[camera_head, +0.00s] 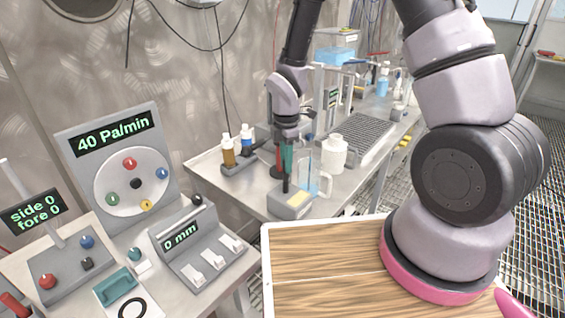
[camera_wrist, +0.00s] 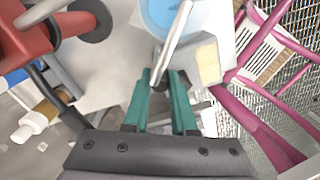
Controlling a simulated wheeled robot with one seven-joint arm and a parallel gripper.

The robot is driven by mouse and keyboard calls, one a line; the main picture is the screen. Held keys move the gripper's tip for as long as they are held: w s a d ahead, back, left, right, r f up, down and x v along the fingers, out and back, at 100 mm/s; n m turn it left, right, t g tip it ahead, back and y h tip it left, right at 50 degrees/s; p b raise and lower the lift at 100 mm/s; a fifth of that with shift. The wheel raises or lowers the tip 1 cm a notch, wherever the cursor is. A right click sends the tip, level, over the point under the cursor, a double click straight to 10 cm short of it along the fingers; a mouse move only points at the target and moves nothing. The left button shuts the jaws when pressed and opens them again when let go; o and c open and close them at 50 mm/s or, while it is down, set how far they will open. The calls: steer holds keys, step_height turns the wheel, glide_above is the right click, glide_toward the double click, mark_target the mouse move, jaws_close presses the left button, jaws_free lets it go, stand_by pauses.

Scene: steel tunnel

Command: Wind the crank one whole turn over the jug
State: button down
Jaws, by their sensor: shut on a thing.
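My gripper (camera_head: 287,172) has teal fingers and points down above the far bench. In the wrist view, the fingers (camera_wrist: 170,75) are close together around a pale, slim bar, which looks like the crank (camera_wrist: 181,30). The bar runs up the picture, across the edge of a round blue shape, which looks like the jug (camera_wrist: 160,12) from above. In the head view, the clear jug (camera_head: 316,180) with a side handle stands upright just right of my fingers. A grey box (camera_head: 290,207) with a yellow patch sits below my gripper. My fingers hide most of the grip.
Brown and blue bottles (camera_head: 235,152) stand in a rack to the left. A red part (camera_wrist: 25,35) is near my gripper's left side. Control panels (camera_head: 125,165) and a wooden-topped table (camera_head: 320,270) are in front.

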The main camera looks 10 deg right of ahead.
steer(key=shift+d, duration=0.1)
steer(key=c, duration=0.7)
jaws_free()
step_height(320, 180, up, 11)
steer(key=shift+f, duration=0.1)
